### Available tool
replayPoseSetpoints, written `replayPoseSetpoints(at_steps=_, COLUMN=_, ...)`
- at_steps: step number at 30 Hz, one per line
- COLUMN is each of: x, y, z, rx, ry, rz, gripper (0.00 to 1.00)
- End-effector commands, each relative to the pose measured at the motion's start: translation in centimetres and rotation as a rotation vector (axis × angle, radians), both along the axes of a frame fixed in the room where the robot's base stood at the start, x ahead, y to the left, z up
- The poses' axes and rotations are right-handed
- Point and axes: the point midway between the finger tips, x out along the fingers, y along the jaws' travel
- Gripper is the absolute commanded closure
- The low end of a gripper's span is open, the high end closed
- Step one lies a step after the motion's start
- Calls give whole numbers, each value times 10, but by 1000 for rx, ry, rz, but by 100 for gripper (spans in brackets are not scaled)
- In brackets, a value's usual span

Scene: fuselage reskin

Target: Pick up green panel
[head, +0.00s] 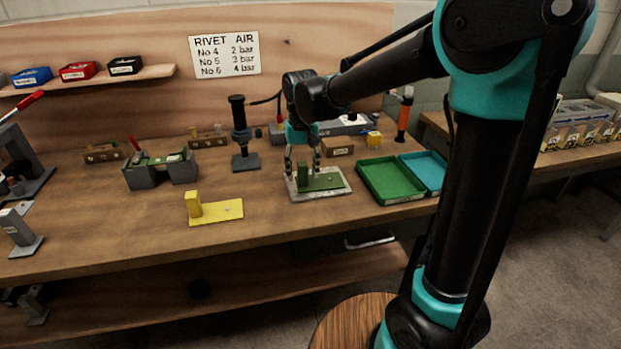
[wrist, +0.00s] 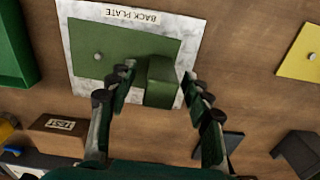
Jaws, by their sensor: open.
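The green panel (head: 322,182) lies on the pale back plate (head: 338,192) on the bench. It is a flat green sheet with an upright green block at one end. In the wrist view the panel (wrist: 118,48) has a small round stud, and the back plate (wrist: 188,30) carries printed lettering. My gripper (head: 302,164) is over the block end of the panel. In the wrist view my gripper's (wrist: 160,78) fingers are open, one on each side of the block, with gaps visible.
A green tray (head: 390,181) and a blue tray (head: 424,170) are to the right. A yellow panel with a block (head: 218,211) lies to the left. A black stand tool (head: 243,140) stands behind. A TEST box (head: 337,147) is behind the plate. The front bench is mostly clear.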

Motion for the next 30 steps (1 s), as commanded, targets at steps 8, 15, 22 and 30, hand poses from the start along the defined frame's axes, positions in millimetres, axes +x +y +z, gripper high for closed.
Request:
replayPoseSetpoints(at_steps=8, x=0, y=0, z=-8, rx=0, ry=0, rz=0, gripper=50)
replayPoseSetpoints(at_steps=15, x=0, y=0, z=-8, rx=0, ry=0, rz=0, gripper=71)
replayPoseSetpoints(at_steps=22, x=0, y=0, z=-8, rx=0, ry=0, rz=0, gripper=100)
replayPoseSetpoints(at_steps=30, x=0, y=0, z=-8, rx=0, ry=0, rz=0, gripper=100)
